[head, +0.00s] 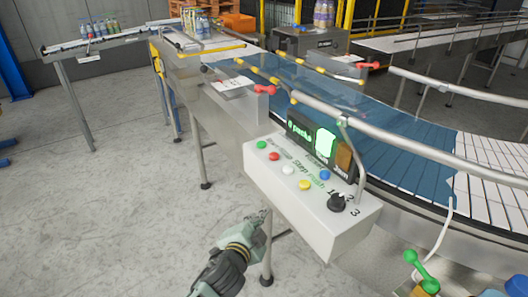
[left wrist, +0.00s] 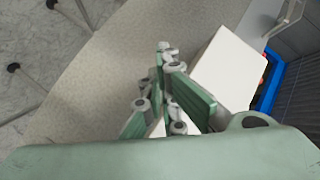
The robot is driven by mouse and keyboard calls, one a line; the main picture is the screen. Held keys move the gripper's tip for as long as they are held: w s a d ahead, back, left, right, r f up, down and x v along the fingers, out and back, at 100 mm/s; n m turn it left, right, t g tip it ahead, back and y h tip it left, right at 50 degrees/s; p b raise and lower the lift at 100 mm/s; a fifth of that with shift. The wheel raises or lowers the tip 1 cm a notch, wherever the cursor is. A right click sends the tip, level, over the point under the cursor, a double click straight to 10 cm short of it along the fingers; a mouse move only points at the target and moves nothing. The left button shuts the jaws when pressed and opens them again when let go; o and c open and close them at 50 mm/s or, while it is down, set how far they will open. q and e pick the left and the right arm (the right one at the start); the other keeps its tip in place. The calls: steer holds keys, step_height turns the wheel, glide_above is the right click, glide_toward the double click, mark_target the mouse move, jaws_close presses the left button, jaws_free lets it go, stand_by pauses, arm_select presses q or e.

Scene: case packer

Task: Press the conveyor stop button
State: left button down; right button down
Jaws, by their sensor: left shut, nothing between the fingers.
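A light grey control box (head: 318,222) stands on the near side of the conveyor. Its sloped top carries a red button (head: 274,156), a green button (head: 261,145), a white button (head: 288,169), a yellow button (head: 304,185), a blue button (head: 325,174) and a black knob (head: 336,202). The printed labels are too small to read surely. My left gripper (head: 262,218) is shut and empty, in front of the box and lower in the picture than the buttons. Its closed fingers show in the left wrist view (left wrist: 168,85), where no button is visible.
A small display (head: 322,143) and a bent metal rail (head: 352,150) stand behind the buttons. The blue conveyor belt (head: 395,140) runs behind them. A support leg (head: 267,262) stands near my left gripper. Grey floor (head: 120,210) at left is free.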

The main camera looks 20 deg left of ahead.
arm_select(q)
steer(key=w+d+r+m+t+h, duration=0.2)
steer(key=d+r+m+t, duration=0.15)
steer(key=r, duration=0.85)
steer(key=w+d+r+m+t+h, duration=0.25)
steer(key=r+m, duration=0.25)
steer(key=r, duration=0.8)
steer(key=s+d+r+m+g+h, duration=0.1)
steer(key=d+r+m+g+h, duration=0.5)
steer(key=m, duration=0.6)
steer(key=s+d+r+m+g+h, duration=0.1)
steer(key=d+r+m+g+h, duration=0.2)
steer(key=d+m+h, duration=0.75)
steer(key=w+a+f+m+g+y, duration=0.1)
steer(key=w+a+m+y, duration=0.1)
steer(key=a+y, duration=0.3)
steer(key=w+a+f+m+g+y, duration=0.1)
steer(key=w+a+f+m+y, duration=0.1)
steer(key=a+m+y, duration=0.3)
steer(key=w+a+f+m+g+y+p, duration=0.1)
steer(key=w+a+m+y, duration=0.2)
steer(key=a, duration=0.7)
steer(key=shift+w+f+m+g+y, duration=0.3)
steer(key=shift+w+m+g+y, duration=0.15)
steer(key=shift+y, duration=0.75)
